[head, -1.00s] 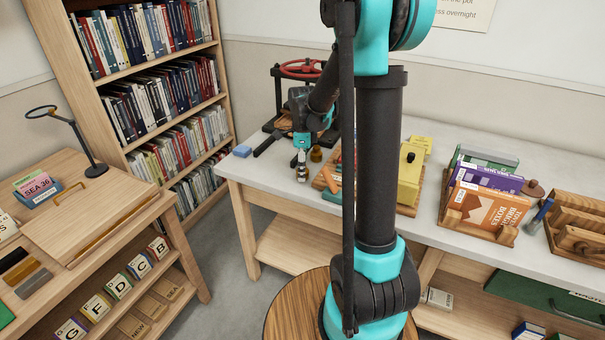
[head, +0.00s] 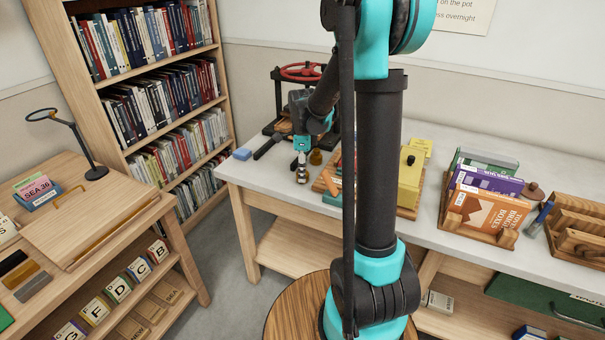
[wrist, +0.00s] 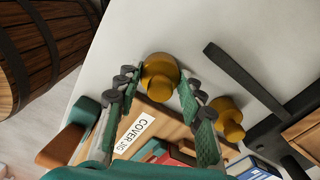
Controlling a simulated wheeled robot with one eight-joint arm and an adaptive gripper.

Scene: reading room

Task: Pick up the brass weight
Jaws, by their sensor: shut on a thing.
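My gripper (wrist: 157,80) is shut on a brass weight (wrist: 160,76), a rounded golden knob-shaped piece between the two green-padded fingers. In the head view my gripper (head: 301,176) points down at the near left part of the grey worktop, and the held weight is too small to make out clearly between the fingers. A second, similar brass weight (wrist: 228,118) stands apart, to the right of the fingers in the wrist view. It also shows just right of my gripper in the head view (head: 316,157). I cannot tell whether the held weight touches the worktop.
A black press with a red wheel (head: 301,70) stands behind. A wooden tray labelled COVER JIG (wrist: 170,118) lies close by the fingers.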

